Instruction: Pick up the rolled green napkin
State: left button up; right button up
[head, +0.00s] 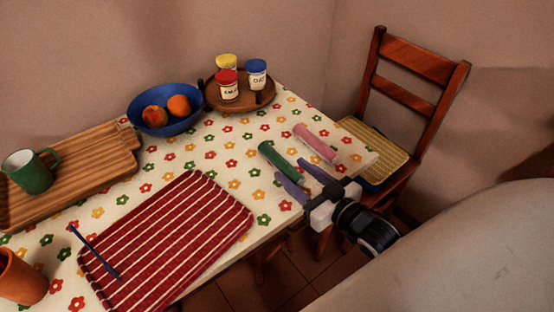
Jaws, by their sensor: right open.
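The rolled green napkin (280,160) lies on the flowered tablecloth near the table's right end. A rolled pink napkin (316,143) lies just behind and to the right of it, apart from it. My right gripper (300,176) comes in from the lower right. Its two bluish fingers are spread apart and point toward the napkins. One finger reaches close to the near end of the green napkin; I cannot tell whether they touch. My left gripper is not in view.
A red striped mat (170,240) with a blue utensil lies in front left. A blue bowl (180,124) with fruit and a round tray (264,98) with jars stand behind. A wooden board (100,165) with a green mug (30,173) is left. A chair (425,100) stands right.

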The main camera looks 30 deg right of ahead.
aim_at(280, 158)
jog(key=w, duration=0.4)
jog(key=w+f, duration=0.1)
jog(key=w, duration=0.1)
jog(key=shift+w+a, duration=0.15)
jog(key=shift+w, duration=0.1)
jog(key=c, duration=1.1)
